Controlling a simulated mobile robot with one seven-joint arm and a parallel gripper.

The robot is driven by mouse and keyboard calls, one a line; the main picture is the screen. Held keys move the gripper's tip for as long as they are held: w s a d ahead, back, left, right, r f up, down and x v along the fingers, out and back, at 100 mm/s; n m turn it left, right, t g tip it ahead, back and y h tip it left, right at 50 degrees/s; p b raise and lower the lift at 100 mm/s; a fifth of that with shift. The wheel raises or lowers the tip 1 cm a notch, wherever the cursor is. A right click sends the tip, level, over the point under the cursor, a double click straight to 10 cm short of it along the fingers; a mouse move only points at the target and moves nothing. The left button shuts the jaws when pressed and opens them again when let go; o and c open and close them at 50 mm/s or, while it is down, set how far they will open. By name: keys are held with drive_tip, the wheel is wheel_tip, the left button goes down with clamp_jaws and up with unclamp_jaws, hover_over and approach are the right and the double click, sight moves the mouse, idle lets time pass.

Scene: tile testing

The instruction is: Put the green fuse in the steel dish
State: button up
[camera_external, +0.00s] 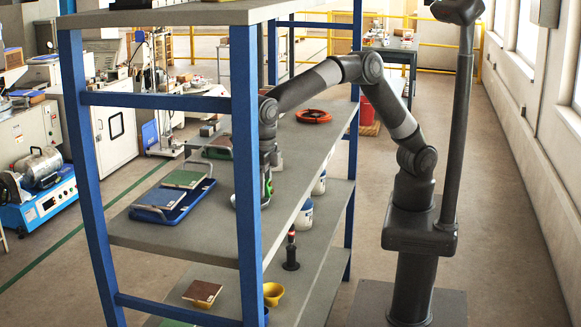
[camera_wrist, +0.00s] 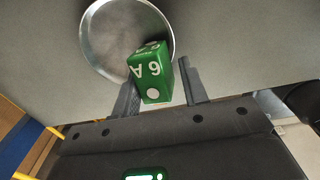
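The green fuse (camera_wrist: 152,76) is a green block marked "6A", seen between the fingertips of my gripper (camera_wrist: 158,82) in the wrist view. The steel dish (camera_wrist: 95,45) is a round, shiny bowl on the grey shelf. In the wrist view the fuse overlaps the dish's lower right rim; its height above the dish is hard to tell. In the external view my gripper (camera_external: 266,190) reaches down at the middle shelf. The blue post hides much of it and the dish.
A blue rack post (camera_external: 245,150) stands close to my gripper, and an upper shelf (camera_external: 180,14) lies above. A blue tray (camera_external: 172,200) is to the left on the middle shelf (camera_external: 190,240). A red-orange ring (camera_external: 313,116) lies farther back. White bottles (camera_external: 303,218) stand below.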

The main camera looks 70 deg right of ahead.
drive_tip(key=shift+o, duration=0.8)
wheel_tip(320, 180, up, 13)
drive_tip(key=shift+r, duration=0.15)
drive_tip(key=d+r+m+t, duration=0.2)
drive_tip(key=d+m, duration=0.7)
drive_tip(key=d, duration=0.5)
drive_tip(key=d+r+m+t, duration=0.1)
drive_tip(key=d+r+m, duration=0.1)
drive_tip(key=d+m, duration=0.95)
drive_tip(key=s+d+f+m+t, duration=0.1)
drive_tip(key=s+d+f+m, duration=0.3)
drive_tip(key=d, duration=0.4)
drive_tip(key=s+d+f+m, duration=0.4)
drive_tip(key=s+d+m, duration=0.2)
drive_tip(key=d, duration=0.3)
drive_tip(key=s+d+f+m+t, duration=0.1)
drive_tip(key=s+d+f+m, duration=0.3)
drive_tip(key=d, duration=0.4)
drive_tip(key=shift+s+d+f+m+t, duration=0.15)
drive_tip(key=shift+s+d+m+t, duration=0.15)
drive_tip(key=shift+s+m, duration=0.45)
